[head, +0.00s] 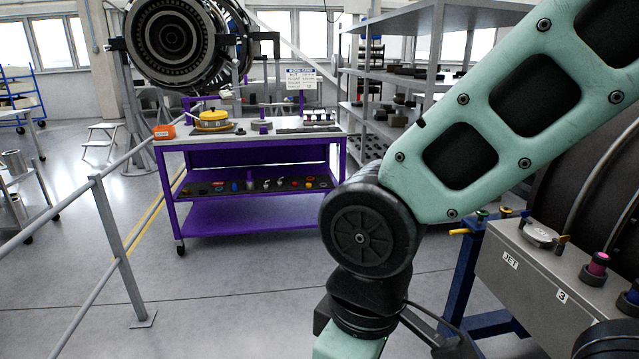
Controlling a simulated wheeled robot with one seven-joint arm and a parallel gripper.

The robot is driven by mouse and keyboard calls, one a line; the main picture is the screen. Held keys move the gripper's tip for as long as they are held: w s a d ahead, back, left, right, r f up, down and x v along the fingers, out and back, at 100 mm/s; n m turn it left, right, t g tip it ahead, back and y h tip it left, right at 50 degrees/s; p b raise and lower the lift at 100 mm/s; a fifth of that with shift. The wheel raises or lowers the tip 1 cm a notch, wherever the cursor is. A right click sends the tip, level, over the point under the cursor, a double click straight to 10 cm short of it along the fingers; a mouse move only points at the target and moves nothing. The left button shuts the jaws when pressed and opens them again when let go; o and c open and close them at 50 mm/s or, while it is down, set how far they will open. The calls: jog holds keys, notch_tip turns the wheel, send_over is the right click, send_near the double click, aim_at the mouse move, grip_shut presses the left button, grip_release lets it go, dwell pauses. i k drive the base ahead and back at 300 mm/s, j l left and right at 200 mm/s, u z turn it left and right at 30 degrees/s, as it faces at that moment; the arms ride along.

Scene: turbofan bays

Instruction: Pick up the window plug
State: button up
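I cannot tell for sure which thing is the window plug. A small pink-topped plug-like piece (597,264) with a dark base stands on a grey bench (530,276) at the right. Small green and yellow pieces (481,215) stand near that bench's far end. More small coloured pieces (267,184) lie on the purple cart's middle shelf, too small to make out. My teal arm crosses the right half of the picture and runs out at the bottom edge. My gripper is not in view.
A purple cart (255,221) stands ahead, with an orange bin (165,132) and a yellow-lidded pot (211,118) on top. A grey railing (115,243) runs along the left. A large engine (172,42) is behind. The floor before the cart is clear.

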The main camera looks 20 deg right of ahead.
aim_at(599, 262)
jog(key=i+z, duration=0.25)
jog(key=i, duration=0.15)
jog(key=i+j+z, duration=0.2)
jog(key=i, duration=0.25)
jog(key=i+j+z, duration=0.25)
jog(key=i, duration=0.15)
jog(key=z, duration=2.15)
